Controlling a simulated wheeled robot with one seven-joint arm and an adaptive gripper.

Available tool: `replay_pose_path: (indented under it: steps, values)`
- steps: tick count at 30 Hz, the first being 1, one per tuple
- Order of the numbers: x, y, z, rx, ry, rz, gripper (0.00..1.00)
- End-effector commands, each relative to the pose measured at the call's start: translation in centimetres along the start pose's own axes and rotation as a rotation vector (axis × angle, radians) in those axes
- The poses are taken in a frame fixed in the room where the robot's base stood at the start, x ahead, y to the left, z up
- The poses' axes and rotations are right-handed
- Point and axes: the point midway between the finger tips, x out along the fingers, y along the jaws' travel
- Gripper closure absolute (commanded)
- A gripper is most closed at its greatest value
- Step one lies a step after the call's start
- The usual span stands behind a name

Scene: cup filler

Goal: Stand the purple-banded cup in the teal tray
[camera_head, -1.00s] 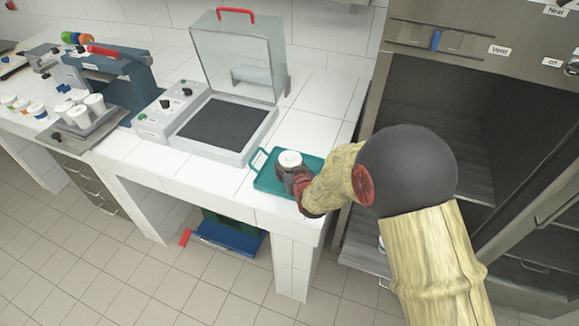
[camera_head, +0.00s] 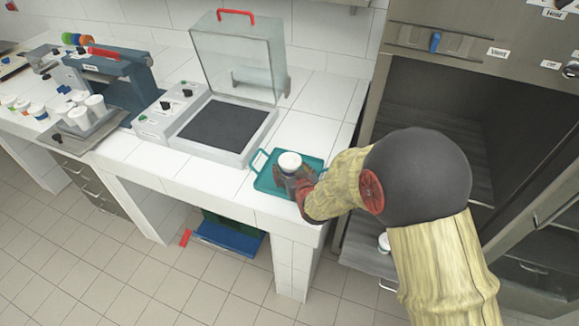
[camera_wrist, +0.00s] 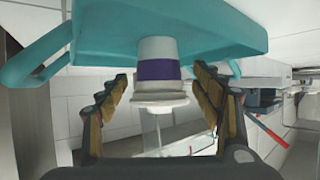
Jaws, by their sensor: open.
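The purple-banded cup (camera_wrist: 159,70) is white with a pale lid and a purple band around its middle. It stands upright in the teal tray (camera_head: 268,180), and its white lid (camera_head: 290,160) shows in the head view. In the wrist view, which is turned upside down, its base meets the tray (camera_wrist: 220,35). My gripper (camera_head: 294,180) is open at the cup. In the wrist view its two fingers lie on either side of the cup with gaps between. My fingers hide the cup's lower body in the head view.
A machine with a raised clear lid (camera_head: 238,65) stands left of the tray. Further left are a blue press (camera_head: 120,85) and several white cups (camera_head: 95,105). An open cabinet (camera_head: 450,110) is at the right, with another white cup (camera_head: 384,243) low down.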

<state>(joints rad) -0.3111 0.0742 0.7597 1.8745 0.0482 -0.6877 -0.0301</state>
Motion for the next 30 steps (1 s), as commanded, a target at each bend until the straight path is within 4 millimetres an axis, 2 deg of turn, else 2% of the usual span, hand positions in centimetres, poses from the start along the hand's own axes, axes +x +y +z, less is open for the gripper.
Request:
replay_pose_path:
  steps: [6, 12, 18, 24, 28, 30]
  values:
    - [-4.7, 0.0, -0.3, 0.0, 0.001, 0.0, 0.34]
    - [-7.9, 0.0, -0.2, 0.0, 0.002, -0.001, 0.34]
    - [-9.4, 0.0, -0.1, 0.0, 0.001, 0.0, 0.34]
    - [-9.7, 0.0, -0.1, 0.0, 0.0, 0.0, 0.34]
    - [-10.5, 0.9, -1.4, 0.009, -0.022, 0.011, 0.34]
    - [-11.9, 1.9, -2.9, 0.02, -0.056, 0.023, 0.34]
